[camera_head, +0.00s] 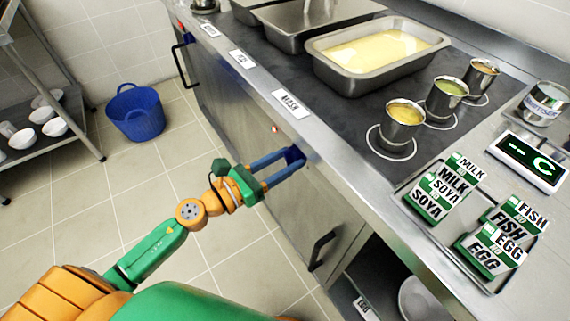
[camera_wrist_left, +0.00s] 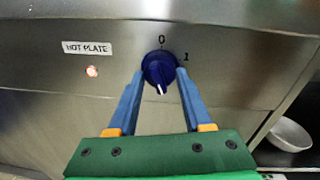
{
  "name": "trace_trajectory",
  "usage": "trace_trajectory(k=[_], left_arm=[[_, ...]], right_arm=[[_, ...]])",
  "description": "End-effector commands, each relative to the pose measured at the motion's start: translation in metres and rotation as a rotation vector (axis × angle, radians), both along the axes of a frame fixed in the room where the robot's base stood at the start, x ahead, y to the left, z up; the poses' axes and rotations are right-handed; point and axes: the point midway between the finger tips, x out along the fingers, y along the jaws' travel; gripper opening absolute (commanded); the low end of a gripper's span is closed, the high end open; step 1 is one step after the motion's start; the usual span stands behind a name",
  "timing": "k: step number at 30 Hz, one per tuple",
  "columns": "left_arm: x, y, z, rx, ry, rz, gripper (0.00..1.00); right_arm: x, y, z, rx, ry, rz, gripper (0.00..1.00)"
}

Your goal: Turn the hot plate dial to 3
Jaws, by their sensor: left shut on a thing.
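The blue hot plate dial (camera_wrist_left: 160,67) is on the steel front panel, with "0" printed above it and "1" at its upper right. Its white pointer mark faces down, slightly right. No other numbers show around it. In the head view the dial (camera_head: 294,153) is partly covered by the fingers. My left gripper (camera_wrist_left: 160,76) has its two blue fingers on either side of the dial and is shut on it; it also shows in the head view (camera_head: 289,164). My right gripper is not in view.
A "HOT PLATE" label (camera_wrist_left: 87,48) and a lit red lamp (camera_wrist_left: 92,71) are left of the dial. The counter (camera_head: 345,173) above holds a tray of yellow food (camera_head: 375,50), several cups and a display (camera_head: 527,162). A black door handle (camera_head: 321,249) sticks out below.

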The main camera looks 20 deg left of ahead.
Motion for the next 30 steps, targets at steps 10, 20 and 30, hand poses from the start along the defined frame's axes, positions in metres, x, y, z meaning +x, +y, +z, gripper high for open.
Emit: trace_trajectory(k=[10,20,30], left_arm=[[0.000,0.000,-0.002,0.184,-0.146,0.000,0.00],[0.001,0.001,-0.001,0.267,-0.210,0.000,0.00],[0.001,0.001,0.000,0.281,-0.222,0.001,0.00]], right_arm=[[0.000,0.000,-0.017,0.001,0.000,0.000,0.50],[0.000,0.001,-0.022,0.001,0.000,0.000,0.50],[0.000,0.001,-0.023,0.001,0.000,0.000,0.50]])
